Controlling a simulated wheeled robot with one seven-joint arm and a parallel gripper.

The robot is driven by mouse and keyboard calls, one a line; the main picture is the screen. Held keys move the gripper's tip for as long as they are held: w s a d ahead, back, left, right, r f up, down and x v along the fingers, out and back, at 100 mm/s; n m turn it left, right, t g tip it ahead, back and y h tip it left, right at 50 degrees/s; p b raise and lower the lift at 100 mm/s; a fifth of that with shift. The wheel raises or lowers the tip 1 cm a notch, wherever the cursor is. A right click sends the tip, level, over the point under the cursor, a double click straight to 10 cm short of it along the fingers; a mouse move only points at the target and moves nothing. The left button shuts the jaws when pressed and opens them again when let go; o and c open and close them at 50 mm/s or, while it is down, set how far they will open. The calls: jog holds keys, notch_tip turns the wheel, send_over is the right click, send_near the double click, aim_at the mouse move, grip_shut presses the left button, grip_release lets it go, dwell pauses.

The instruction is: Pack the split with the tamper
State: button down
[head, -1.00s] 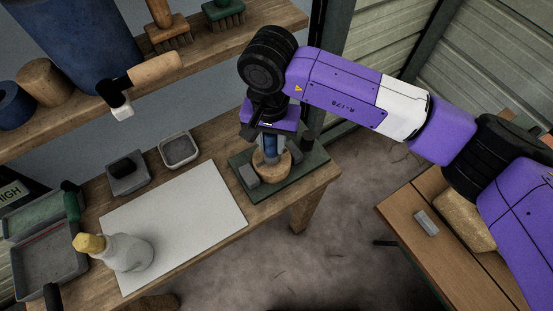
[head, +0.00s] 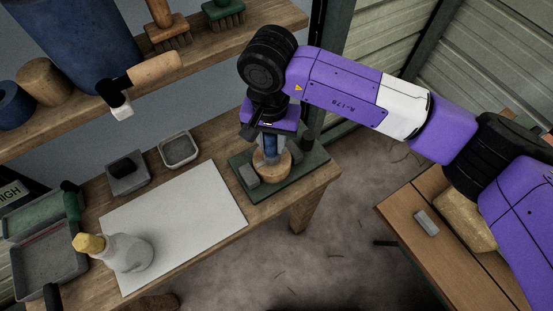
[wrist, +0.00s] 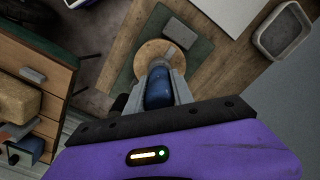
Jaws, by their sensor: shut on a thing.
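My gripper (wrist: 159,90) is shut on a tool with a dark blue handle (wrist: 158,88), which looks like the tamper. In the wrist view its grey metal end reaches over a round wooden block (wrist: 152,50). In the head view my gripper (head: 268,143) is upright, directly above this round block (head: 272,167). The block stands on a dark green mat (head: 290,183) at the right end of the bench. I cannot tell whether the tool's tip touches the wood. No split can be made out; the tool and fingers cover part of the block.
A grey block (head: 248,176) lies on the mat beside the round block. A dark cylinder (head: 308,140) stands at the mat's back corner. A shelf (head: 205,55) runs behind.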

jog(key=shift+r, duration=0.3)
jog(key=shift+r, duration=0.3)
jog(key=shift+r, duration=0.1)
dwell(0.3)
jog(key=shift+r+p, duration=0.65)
jog(key=shift+r, duration=1.3)
